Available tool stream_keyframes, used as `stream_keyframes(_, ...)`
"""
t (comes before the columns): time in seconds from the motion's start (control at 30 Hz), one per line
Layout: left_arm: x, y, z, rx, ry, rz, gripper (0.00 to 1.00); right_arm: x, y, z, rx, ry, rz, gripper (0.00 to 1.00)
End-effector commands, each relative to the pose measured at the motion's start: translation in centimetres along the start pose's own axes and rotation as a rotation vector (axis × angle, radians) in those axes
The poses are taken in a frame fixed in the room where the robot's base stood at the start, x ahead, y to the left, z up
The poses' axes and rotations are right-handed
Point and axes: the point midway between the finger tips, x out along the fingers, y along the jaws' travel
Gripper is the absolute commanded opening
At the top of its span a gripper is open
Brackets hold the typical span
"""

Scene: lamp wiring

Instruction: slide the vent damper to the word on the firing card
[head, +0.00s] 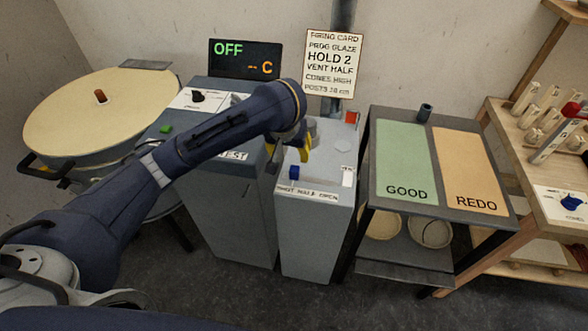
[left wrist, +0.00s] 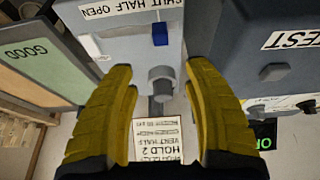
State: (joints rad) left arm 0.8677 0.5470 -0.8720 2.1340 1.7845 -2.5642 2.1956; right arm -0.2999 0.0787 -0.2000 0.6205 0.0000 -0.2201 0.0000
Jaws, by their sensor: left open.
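The firing card (head: 334,62) on the wall reads "VENT HALF" among its lines. The vent damper's blue slider knob (head: 294,172) stands on top of the grey vent box (head: 315,225), by the SHUT end of the label "SHUT HALF OPEN" (head: 307,193). The blue knob also shows in the left wrist view (left wrist: 160,34), again beside the word SHUT. My left gripper (head: 291,157) has yellow fingers and hangs over the box, just behind the knob.
A grey control cabinet (head: 235,205) marked TEST stands left of the vent box, with a display (head: 245,58) reading OFF. A round kiln (head: 75,125) is farther left. A table with GOOD (head: 402,150) and REDO (head: 465,155) mats stands close on the right. A grey pipe rises behind the box.

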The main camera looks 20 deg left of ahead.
Motion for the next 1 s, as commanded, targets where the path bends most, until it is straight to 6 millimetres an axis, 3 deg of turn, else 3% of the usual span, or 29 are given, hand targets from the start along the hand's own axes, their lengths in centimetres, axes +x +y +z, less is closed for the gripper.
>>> stream_keyframes(0.37,3.9,0.0,0.3,-0.005,-0.007,0.000,0.51,0.0,-0.1,0.1,0.000,-0.001,-0.001,0.44)
stream_keyframes(1.0,12.5,-0.1,0.2,-0.004,-0.006,-0.004,0.51,0.0,0.1,0.1,0.000,-0.002,0.001,0.44)
